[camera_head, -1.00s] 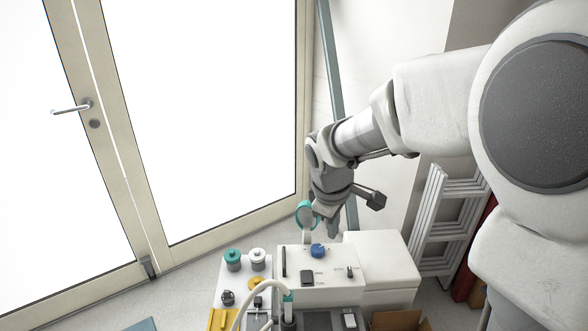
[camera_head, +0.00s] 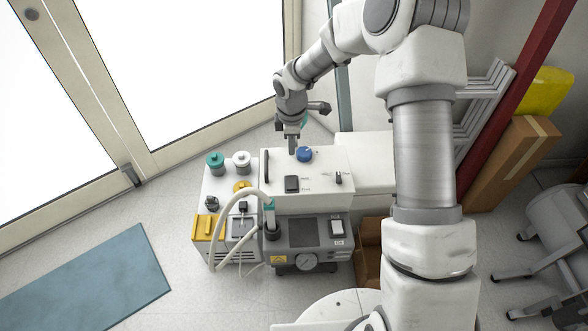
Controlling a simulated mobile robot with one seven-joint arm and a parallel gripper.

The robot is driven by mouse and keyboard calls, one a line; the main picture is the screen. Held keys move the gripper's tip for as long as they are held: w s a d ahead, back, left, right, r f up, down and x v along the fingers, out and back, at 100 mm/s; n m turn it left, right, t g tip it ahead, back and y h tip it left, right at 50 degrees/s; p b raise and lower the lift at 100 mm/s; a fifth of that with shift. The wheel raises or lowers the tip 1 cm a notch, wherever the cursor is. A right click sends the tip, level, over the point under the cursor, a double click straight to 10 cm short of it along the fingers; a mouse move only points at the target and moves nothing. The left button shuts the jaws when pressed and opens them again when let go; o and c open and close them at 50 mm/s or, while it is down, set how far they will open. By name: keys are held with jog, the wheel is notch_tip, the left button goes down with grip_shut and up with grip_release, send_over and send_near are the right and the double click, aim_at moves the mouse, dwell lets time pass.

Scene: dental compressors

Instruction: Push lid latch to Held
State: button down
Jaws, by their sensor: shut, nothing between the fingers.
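The white compressor box (camera_head: 322,198) stands in the middle of the view, with its top panel facing me. A small black lever (camera_head: 339,178) sits at the right of the panel between two tiny labels; I cannot read them, so I cannot confirm that it is the lid latch. A black rocker (camera_head: 291,184), a blue knob (camera_head: 304,154) and a long black bar (camera_head: 266,166) share the panel. My gripper (camera_head: 293,150) is shut and empty, pointing down at the panel's back edge, just left of the blue knob. I cannot tell whether it touches anything.
A pump unit (camera_head: 303,235) with a pale hose (camera_head: 222,222) stands in front. Green-capped (camera_head: 215,160) and white-capped (camera_head: 242,160) bottles stand left. A cardboard box (camera_head: 370,245) is at the front right. Open floor and a blue mat (camera_head: 90,280) lie left.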

aim_at(291, 179)
jog(key=shift+w+f, duration=0.2)
jog(key=shift+f, duration=0.15)
jog(key=shift+f, duration=0.1)
jog(key=f+b, duration=0.1)
jog(key=f, duration=0.3)
jog(key=w+f+b, duration=0.1)
jog(key=f+b, duration=0.1)
jog(key=f, duration=0.3)
jog(key=f+b, duration=0.1)
jog(key=f, duration=0.3)
jog(key=shift+w+f+b, duration=0.35)
jog(key=shift+b, duration=0.05)
jog(key=shift+f, duration=0.25)
jog(key=shift+s, duration=0.15)
jog(key=shift+s+r, duration=0.15)
jog(key=shift+s, duration=0.45)
